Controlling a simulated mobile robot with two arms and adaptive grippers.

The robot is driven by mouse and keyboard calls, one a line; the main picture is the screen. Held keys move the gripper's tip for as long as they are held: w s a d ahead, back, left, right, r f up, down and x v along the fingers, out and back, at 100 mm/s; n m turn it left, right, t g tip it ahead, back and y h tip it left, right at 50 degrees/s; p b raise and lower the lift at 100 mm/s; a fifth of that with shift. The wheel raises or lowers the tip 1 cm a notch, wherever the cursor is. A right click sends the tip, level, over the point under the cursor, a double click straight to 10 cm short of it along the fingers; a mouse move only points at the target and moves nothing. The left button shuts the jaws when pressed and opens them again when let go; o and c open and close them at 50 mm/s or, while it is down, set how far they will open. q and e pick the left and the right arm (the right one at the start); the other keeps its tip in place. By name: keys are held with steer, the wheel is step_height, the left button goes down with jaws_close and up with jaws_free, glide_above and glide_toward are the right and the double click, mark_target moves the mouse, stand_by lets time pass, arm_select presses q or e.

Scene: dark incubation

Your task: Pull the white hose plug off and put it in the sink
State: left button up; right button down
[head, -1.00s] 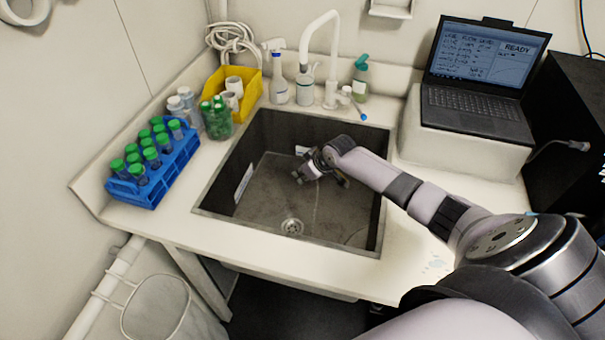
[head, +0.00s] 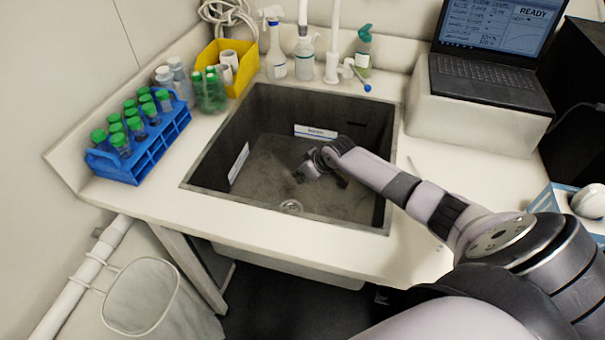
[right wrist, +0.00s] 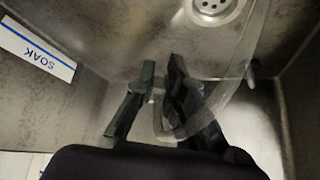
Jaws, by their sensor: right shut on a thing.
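My right gripper (head: 308,172) reaches down inside the dark sink (head: 262,228), over its floor. In the right wrist view, my gripper's dark fingers (right wrist: 164,72) are closed on a small pale piece (right wrist: 159,100) that looks like the white hose plug, partly hidden by them. A clear, curved hose-like strip (right wrist: 222,108) runs beside the fingers and up past the drain (right wrist: 213,8). I cannot tell whether it is joined to the pale piece. The plug is too small to make out in the head view. My left gripper is not in view.
Sink walls surround the gripper; a label reading SOAK (right wrist: 38,50) is on one. A blue tube rack (head: 150,150), yellow bin (head: 243,68) and bottles (head: 276,50) stand around the rim. A laptop (head: 490,75) sits on a white block at right.

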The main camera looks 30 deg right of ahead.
steer(key=shift+r, duration=0.1)
steer(key=shift+f+b, duration=0.4)
steer(key=shift+f, duration=0.35)
steer(key=c, duration=1.6)
jaws_free()
steer(key=shift+r, duration=0.1)
step_height(320, 180, up, 8)
steer(key=p, duration=0.8)
steer(key=shift+r, duration=0.15)
